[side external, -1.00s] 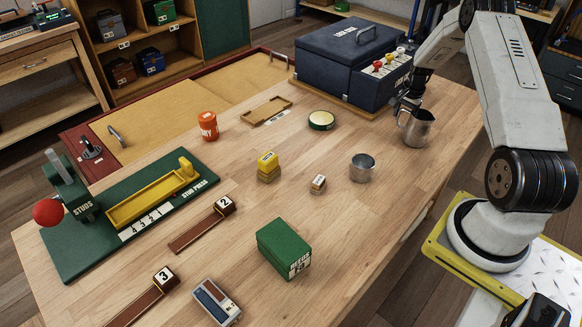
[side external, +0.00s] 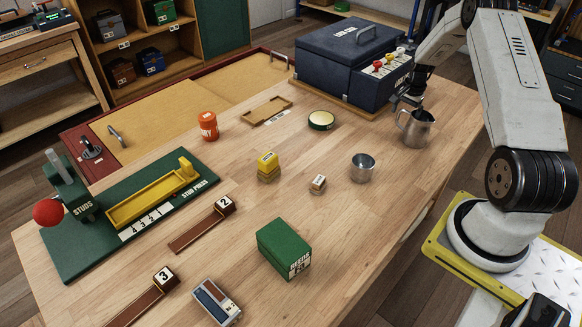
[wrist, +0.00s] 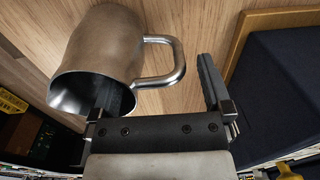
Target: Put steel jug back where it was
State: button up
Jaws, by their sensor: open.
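The steel jug (side external: 417,131) stands upright on the wooden table near its right edge, below the blue box. My gripper (side external: 404,101) is open at the jug's upper left side, by the handle. In the wrist view the jug (wrist: 98,48) fills the upper left, with its handle toward the right. My gripper (wrist: 157,88) has one finger at the jug's mouth and the other beyond the handle, so the handle lies between them. I cannot tell whether either finger touches the jug.
The blue box (side external: 347,52) with coloured knobs stands close behind the jug. A small metal cup (side external: 362,168), a round tin (side external: 321,120) and a green box (side external: 284,249) stand on the table (side external: 400,200). The table between the jug and the cup is clear.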

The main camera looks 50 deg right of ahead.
notch_tip(320, 180, up, 11)
jog(key=shift+s, duration=0.35)
jog(key=shift+a, duration=0.1)
dwell(0.6)
jog(key=w+a+r+n, duration=0.1)
jog(key=w+a+n, duration=0.15)
jog(key=a, duration=0.55)
jog(key=w+a+r+n+t, duration=0.1)
jog(key=a+n, duration=0.3)
jog(key=a, duration=0.4)
jog(key=w+a+r+n, duration=0.1)
jog(key=a+r+n, duration=0.15)
jog(key=a, duration=0.65)
jog(key=s+a+n, duration=0.4)
jog(key=s+a, duration=0.1)
jog(key=a, duration=0.4)
jog(key=s+a+f+n+t, duration=0.1)
jog(key=s+a+n, duration=0.4)
jog(key=a, duration=0.3)
jog(key=shift+s+a+f, duration=0.2)
jog(key=shift+s+a, duration=0.1)
jog(key=shift+a, duration=0.05)
